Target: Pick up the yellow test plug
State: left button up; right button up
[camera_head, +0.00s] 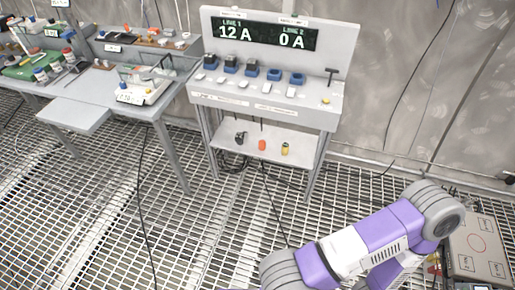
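A small yellow item (285,148), which looks like the yellow test plug, stands on the lower shelf (232,134) of the grey bench with the display panel. An orange-red item (262,145) stands just left of it, and a dark item (240,137) is further left on the same shelf. A purple and white arm of mine crosses the lower right of the view, well in front of the bench. Neither of my grippers shows, and nothing touches the yellow item.
The bench top (259,97) carries several blue sockets under a display panel (264,33) reading 12 A and 0 A. A cluttered workbench (140,106) with a scale stands at left. A marked grey case (480,248) is at lower right. Cables trail over the open grating floor.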

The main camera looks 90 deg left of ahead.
aim_at(285, 146)
jog(key=u, duration=2.8)
jog(key=k, duration=0.25)
jog(key=u, duration=1.1)
jog(key=i, duration=1.35)
jog(key=z, duration=0.8)
jog(key=i, duration=0.8)
jog(key=z, duration=0.7)
